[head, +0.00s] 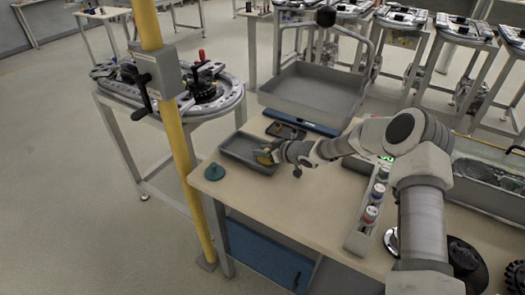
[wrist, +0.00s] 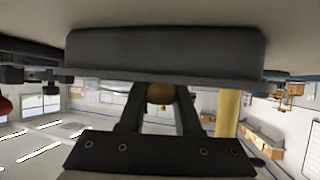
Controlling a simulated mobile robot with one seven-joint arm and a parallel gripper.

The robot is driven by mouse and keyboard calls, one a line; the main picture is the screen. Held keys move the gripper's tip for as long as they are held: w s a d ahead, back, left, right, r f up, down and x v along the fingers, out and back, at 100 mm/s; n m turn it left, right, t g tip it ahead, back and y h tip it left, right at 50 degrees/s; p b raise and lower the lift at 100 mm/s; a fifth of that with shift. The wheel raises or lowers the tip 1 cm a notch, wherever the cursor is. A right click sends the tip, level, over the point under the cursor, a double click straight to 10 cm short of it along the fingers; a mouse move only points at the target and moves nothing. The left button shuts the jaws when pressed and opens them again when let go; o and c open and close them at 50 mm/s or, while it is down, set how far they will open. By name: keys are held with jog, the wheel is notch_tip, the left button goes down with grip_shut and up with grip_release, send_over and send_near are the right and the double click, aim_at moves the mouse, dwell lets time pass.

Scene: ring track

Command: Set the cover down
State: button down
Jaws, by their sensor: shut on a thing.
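My gripper (head: 270,155) is low at the right end of a shallow grey tray (head: 236,159) on the workbench. It is shut on a small yellow-brass piece (head: 264,157), which also shows between the fingers in the wrist view (wrist: 160,94). Its full shape is hidden, so I cannot tell for sure that it is the cover. I cannot tell whether it touches the tray. The wrist view looks upside down, with the tray's dark wall (wrist: 165,52) across its top. A dark green round piece with a knob (head: 214,172) stands on the bench left of the tray.
A yellow post (head: 188,165) rises at the bench's left corner. A small dark tray (head: 286,131) and a blue strip (head: 303,122) lie behind. A rack of colored-top bottles (head: 371,205) stands right. The front bench top (head: 280,205) is clear.

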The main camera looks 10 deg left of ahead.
jog(key=shift+f, duration=0.15)
jog(key=c, duration=0.6)
grip_release()
jog(key=p+v, duration=0.1)
jog(key=v, duration=1.1)
jog(key=shift+s, duration=0.1)
